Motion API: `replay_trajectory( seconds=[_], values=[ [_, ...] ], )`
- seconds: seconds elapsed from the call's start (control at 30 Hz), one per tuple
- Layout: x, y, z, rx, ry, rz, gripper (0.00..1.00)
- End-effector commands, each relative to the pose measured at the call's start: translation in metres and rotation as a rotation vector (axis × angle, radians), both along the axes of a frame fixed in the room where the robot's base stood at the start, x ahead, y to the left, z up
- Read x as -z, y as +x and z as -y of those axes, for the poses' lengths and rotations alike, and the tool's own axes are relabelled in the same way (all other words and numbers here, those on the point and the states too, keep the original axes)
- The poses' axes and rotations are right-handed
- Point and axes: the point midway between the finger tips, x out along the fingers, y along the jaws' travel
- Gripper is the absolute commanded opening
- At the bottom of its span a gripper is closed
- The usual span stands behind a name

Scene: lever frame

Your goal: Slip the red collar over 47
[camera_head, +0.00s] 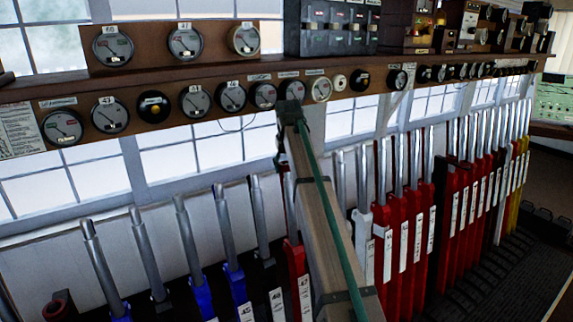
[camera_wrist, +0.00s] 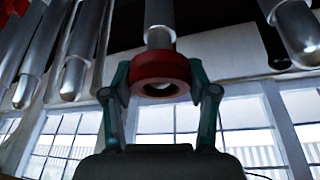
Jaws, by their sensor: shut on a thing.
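Lever 47 (camera_head: 296,262) has a red lower part with a white number plate. My arm hides most of its handle in the head view. In the wrist view my gripper (camera_wrist: 161,90) has its two teal fingers shut on the red collar (camera_wrist: 146,68), one on each side. A steel lever handle (camera_wrist: 160,16) lines up with the collar, and something pale shows inside the collar's hole. I cannot tell whether the collar is around the handle's tip or just in front of it. No number shows on this handle. The collar and fingertips cannot be made out in the head view.
Blue levers (camera_head: 200,290) stand left of lever 47. A white lever (camera_head: 362,225) and several red levers (camera_head: 408,245) stand to the right. Neighbouring handles (camera_wrist: 298,35) flank the collar. An instrument shelf (camera_head: 215,98) with dials runs above the levers, before the windows.

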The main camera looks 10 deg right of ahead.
Motion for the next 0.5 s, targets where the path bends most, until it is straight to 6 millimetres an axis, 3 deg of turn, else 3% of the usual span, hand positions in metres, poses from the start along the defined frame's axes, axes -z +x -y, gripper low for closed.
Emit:
replay_trajectory(
  seconds=[0.5],
  values=[
    [0.014, -0.002, 0.001, 0.000, 0.000, 0.001, 0.28]
  ],
)
